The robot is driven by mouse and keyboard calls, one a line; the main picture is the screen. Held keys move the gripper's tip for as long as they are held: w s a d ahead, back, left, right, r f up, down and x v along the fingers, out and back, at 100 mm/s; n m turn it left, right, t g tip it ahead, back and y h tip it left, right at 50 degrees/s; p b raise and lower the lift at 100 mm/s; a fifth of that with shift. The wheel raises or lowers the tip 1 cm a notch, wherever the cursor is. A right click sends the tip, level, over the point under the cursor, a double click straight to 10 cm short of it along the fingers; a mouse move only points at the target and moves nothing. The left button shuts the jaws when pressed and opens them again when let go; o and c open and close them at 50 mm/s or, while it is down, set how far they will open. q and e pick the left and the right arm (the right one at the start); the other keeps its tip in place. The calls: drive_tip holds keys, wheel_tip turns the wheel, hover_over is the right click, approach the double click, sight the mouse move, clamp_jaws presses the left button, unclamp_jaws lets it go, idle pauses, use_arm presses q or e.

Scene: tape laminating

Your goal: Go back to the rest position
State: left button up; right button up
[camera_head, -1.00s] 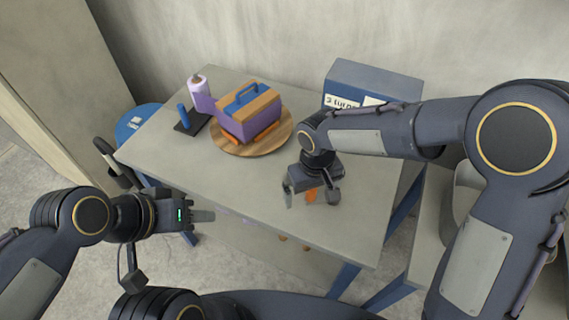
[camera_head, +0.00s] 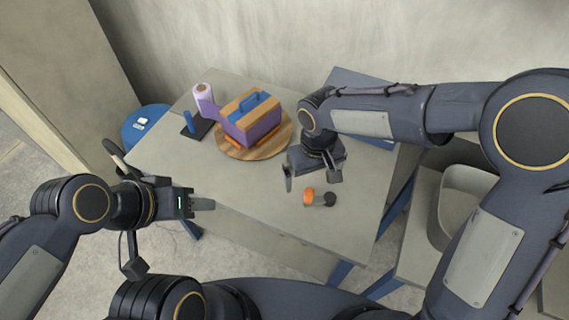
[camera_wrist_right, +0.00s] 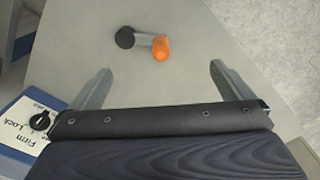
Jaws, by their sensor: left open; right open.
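My left gripper (camera_head: 198,203) is open and empty, off the table's front left edge. My right gripper (camera_head: 312,184) is open and empty above the right part of the table, just behind a small tool with an orange end and a black end (camera_head: 318,198). In the right wrist view, my right gripper's two fingers (camera_wrist_right: 162,86) are spread wide, with nothing between them. The small tool (camera_wrist_right: 146,42) lies on the table beyond the fingertips, apart from them.
A purple box with a blue handle (camera_head: 257,131) sits on a round wooden board (camera_head: 232,153). A purple-white roll (camera_head: 203,92) and a blue post on a dark base (camera_head: 188,123) stand left of it. A blue box (camera_head: 345,80) stands at the back right. The table's middle (camera_head: 205,168) is clear.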

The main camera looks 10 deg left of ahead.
idle(0.3)
drive_tip(key=s+d+r+m+t+y, duration=0.1)
drive_tip(key=s+d+r+m+y, duration=0.1)
drive_tip(key=s+d+r, duration=0.45)
drive_tip(key=s+d+r+m+t+y, duration=0.1)
drive_tip(key=s+d+r+m+t, duration=0.15)
drive_tip(key=d, duration=0.75)
drive_tip(key=s+d+m+t, duration=0.2)
drive_tip(key=s+d+m, duration=0.1)
drive_tip(key=s, duration=0.4)
drive_tip(key=shift+d+r+y, duration=0.4)
idle(1.1)
